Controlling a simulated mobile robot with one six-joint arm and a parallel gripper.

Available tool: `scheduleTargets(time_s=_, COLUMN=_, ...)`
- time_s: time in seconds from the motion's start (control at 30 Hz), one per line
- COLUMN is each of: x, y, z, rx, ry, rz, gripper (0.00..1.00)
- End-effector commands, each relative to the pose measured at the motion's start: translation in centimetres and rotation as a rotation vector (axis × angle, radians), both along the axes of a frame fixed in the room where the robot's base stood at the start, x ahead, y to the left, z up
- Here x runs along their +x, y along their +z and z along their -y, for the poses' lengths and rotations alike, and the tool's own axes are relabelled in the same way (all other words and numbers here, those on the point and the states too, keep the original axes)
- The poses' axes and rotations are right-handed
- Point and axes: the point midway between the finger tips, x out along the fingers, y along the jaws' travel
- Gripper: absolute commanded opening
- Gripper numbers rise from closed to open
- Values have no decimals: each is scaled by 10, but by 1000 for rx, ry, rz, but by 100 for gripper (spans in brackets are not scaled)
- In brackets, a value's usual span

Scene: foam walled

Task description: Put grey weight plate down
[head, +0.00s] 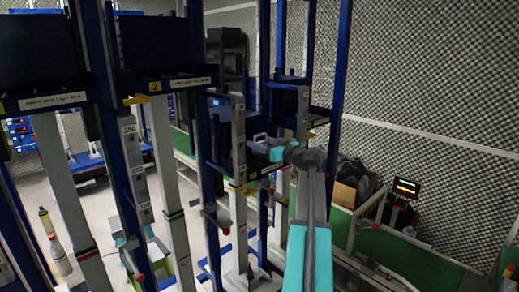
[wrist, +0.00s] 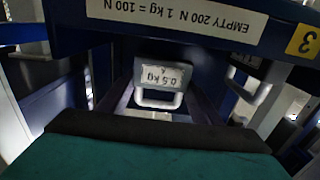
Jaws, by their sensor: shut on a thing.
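My gripper (head: 276,153), with teal tips, reaches into a blue rack frame in the middle of the head view and is shut on the grey weight plate (head: 258,146). The plate shows as a small grey piece with a pale handle, just left of the tips. In the wrist view, a pale grey plate (wrist: 163,77) marked 0.5 kg, its text upside down, faces me with its loop handle down, inside a blue bay. A teal and black part of my gripper fills the bottom of that view and hides what lies below the handle.
A blue shelf edge with an upside-down label (wrist: 176,18) crosses above the plate in the wrist view. Another pale handle (wrist: 250,85) hangs at its right. Blue rack posts (head: 210,170) crowd close on the left.

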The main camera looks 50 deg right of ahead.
Motion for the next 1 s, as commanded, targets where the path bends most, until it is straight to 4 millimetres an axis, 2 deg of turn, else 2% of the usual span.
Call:
scheduleTargets(time_s=0.37, x=-1, y=-23, z=0, rx=1, ry=-2, rz=2, gripper=20)
scheduleTargets(time_s=1.0, x=-1, y=-28, z=1, rx=0, ry=-2, rz=2, gripper=20)
